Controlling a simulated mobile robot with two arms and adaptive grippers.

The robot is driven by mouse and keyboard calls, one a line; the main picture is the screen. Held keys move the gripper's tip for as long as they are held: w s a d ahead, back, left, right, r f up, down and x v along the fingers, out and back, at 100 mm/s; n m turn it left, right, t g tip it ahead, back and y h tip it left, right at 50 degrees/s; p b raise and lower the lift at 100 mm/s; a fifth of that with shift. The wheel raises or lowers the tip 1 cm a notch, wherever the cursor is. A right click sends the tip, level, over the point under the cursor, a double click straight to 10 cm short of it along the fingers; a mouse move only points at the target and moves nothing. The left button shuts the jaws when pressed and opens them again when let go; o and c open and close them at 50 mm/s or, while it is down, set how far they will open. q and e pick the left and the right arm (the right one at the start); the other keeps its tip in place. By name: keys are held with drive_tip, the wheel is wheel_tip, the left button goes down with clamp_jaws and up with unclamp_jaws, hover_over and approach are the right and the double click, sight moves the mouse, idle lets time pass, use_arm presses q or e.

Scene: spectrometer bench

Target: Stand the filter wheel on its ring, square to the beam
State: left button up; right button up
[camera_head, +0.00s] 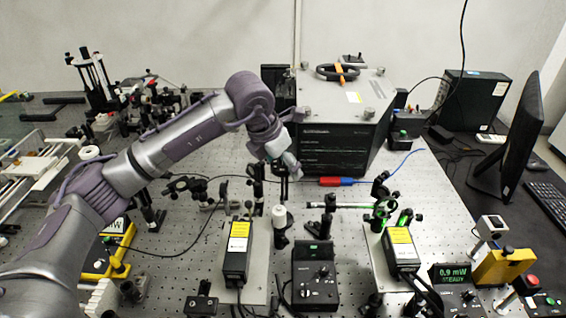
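My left arm reaches in from the left over the optical table. Its gripper (290,172) points down near the middle of the table, in front of the large black instrument box. The fingers are small and partly covered by the wrist, so I cannot tell whether they are open or shut, or whether they hold anything. I cannot make out the filter wheel for certain; it may be among the dark parts below the gripper or hidden by them. My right gripper is not in view.
A black instrument box (335,143) stands behind the gripper. Black boxes with yellow labels (237,250) (401,249) stand in front. A meter reading 0.9 mW (453,273) and a monitor (508,140) are at the right.

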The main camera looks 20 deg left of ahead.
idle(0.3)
use_arm(q)
drive_tip(key=shift+r, duration=0.2)
drive_tip(key=b+v, duration=0.2)
drive_tip(key=v, duration=1)
drive_tip(key=shift+s+f, duration=0.1)
